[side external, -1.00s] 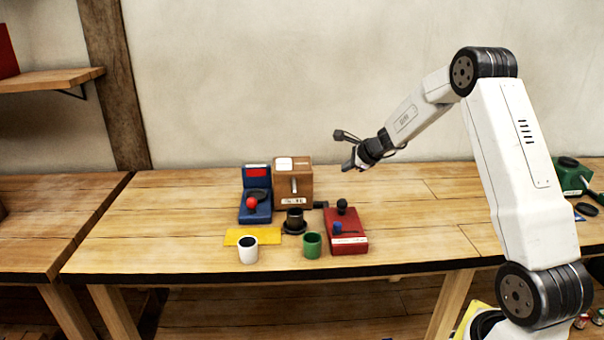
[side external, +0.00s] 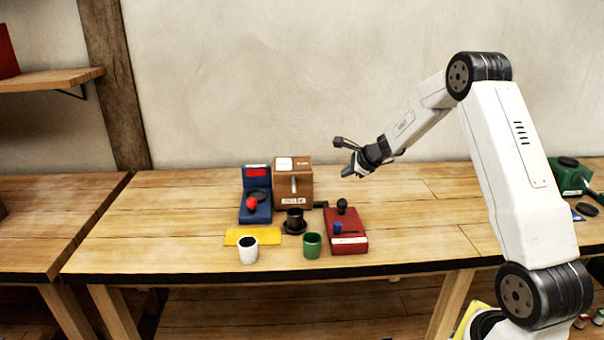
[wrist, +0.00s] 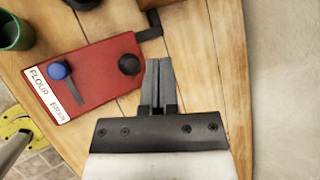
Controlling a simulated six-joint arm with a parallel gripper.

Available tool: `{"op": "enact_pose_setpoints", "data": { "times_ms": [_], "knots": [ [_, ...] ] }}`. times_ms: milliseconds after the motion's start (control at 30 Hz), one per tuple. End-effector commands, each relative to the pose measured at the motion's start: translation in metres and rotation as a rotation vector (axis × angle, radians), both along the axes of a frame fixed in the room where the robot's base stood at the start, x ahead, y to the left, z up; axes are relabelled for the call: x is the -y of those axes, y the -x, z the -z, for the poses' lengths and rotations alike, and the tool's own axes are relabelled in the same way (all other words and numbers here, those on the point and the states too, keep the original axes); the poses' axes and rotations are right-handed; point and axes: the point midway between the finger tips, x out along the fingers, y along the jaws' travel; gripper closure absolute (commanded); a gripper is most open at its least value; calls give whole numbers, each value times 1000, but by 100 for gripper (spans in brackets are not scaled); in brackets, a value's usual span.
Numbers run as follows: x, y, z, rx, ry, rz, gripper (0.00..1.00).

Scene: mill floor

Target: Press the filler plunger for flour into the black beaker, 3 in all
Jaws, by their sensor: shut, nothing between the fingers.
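The black beaker (side external: 295,216) stands upright on a round black base in front of the brown box (side external: 305,190), which has a pale vertical part on its front. A red box (side external: 347,245) to its right carries a black knob (side external: 342,206) and a blue knob (side external: 337,228). In the wrist view, the red box (wrist: 95,75) has a label reading FLOUR and BRAN. There the blue knob (wrist: 58,70) is at the FLOUR end of a slot. My gripper (side external: 347,173) is shut and empty, above the table. In the wrist view its fingertips (wrist: 158,62) appear just right of the black knob (wrist: 130,64).
A white cup (side external: 248,252), a yellow mat (side external: 240,235) and a green cup (side external: 312,246) are near the front edge. A blue device (side external: 256,210) with a red knob stands left of the brown box.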

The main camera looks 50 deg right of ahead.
Motion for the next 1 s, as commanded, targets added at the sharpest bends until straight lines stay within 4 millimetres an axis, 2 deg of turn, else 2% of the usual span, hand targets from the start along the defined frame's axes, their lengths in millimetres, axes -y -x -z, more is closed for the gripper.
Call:
{"op": "enact_pose_setpoints", "data": {
  "times_ms": [300,500,700,1000],
  "knots": [
    [0,1,35,-3,0,2,100],
    [0,0,51,-1,-1,1,100],
    [0,0,60,-1,0,-1,100],
    [0,0,61,0,0,0,100]
  ]
}}
